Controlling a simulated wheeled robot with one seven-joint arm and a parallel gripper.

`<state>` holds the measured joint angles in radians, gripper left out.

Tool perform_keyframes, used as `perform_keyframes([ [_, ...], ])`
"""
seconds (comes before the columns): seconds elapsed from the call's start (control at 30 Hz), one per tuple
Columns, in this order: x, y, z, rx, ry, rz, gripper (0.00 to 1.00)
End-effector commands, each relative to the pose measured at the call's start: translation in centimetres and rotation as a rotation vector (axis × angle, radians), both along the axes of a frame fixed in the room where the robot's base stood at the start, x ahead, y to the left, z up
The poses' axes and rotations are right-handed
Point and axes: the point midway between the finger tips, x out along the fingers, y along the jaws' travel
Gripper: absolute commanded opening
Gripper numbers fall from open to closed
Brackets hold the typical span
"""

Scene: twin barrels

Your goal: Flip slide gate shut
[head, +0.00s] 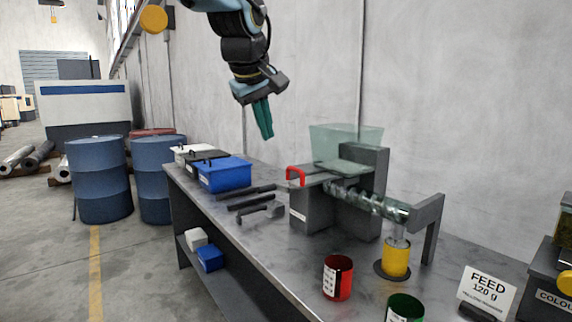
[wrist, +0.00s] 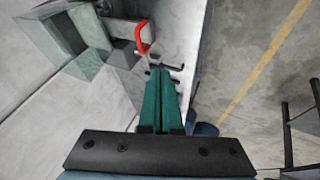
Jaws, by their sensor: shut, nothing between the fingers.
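The slide gate (head: 318,177) is a grey plate with a red loop handle (head: 295,176) at its left end. It sits under the clear greenish hopper (head: 346,143) on the grey feeder machine. The handle stands out to the left of the machine. My gripper (head: 264,136) has teal fingers, shut and empty, pointing down above the bench, up and left of the handle. In the wrist view the red handle (wrist: 143,38) is beyond the fingertips (wrist: 160,72), apart from them. How far the plate reaches under the hopper is hard to tell.
A clear screw tube (head: 370,203) leads right to a yellow cup (head: 396,258). Red (head: 338,278) and green (head: 404,308) cups stand in front. Dark tools (head: 252,198) and a blue bin (head: 222,174) lie left on the bench. The air around the gripper is free.

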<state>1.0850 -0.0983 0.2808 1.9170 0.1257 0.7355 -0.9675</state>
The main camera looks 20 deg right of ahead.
Motion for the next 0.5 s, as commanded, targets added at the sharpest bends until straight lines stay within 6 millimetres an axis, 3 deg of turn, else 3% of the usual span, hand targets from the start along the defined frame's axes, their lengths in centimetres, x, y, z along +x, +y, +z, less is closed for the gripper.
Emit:
perform_keyframes([
  [0.27, 0.4, -0.3, -0.7, 0.002, 0.001, 0.0, 0.0],
  [0.5, 2.1, -1.8, -4.2, 0.008, 0.003, -0.001, 0.0],
])
